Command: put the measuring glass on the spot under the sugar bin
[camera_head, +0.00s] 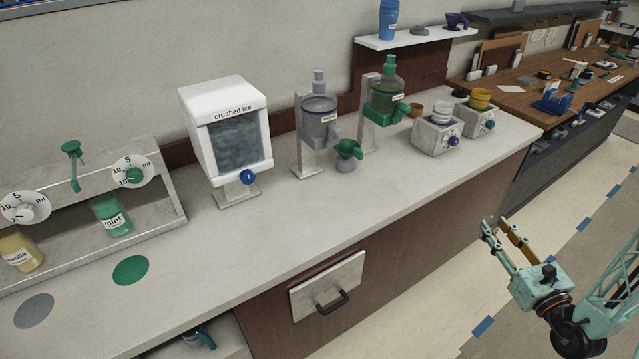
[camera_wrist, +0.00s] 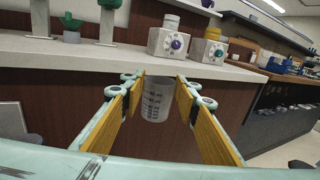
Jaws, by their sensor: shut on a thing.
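The measuring glass (camera_wrist: 157,99) is a clear cup with dark graduation marks. It stands upright between the yellow finger pads of my gripper (camera_wrist: 160,92), which is shut on it. In the head view my gripper (camera_head: 497,228) is in the air over the floor, in front of the counter; the glass is hard to make out there. Two bins on stands are on the counter: a grey-lidded one (camera_head: 319,122) and a green-lidded one (camera_head: 383,97). Their labels are too small to read, so I cannot tell which holds sugar.
A green funnel (camera_head: 348,149) stands by the grey-lidded bin. A crushed ice dispenser (camera_head: 233,150) is left of it. Two small machines with knobs (camera_head: 436,135) (camera_head: 476,120) stand right. The counter's front strip is clear; a drawer (camera_head: 327,287) juts below.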

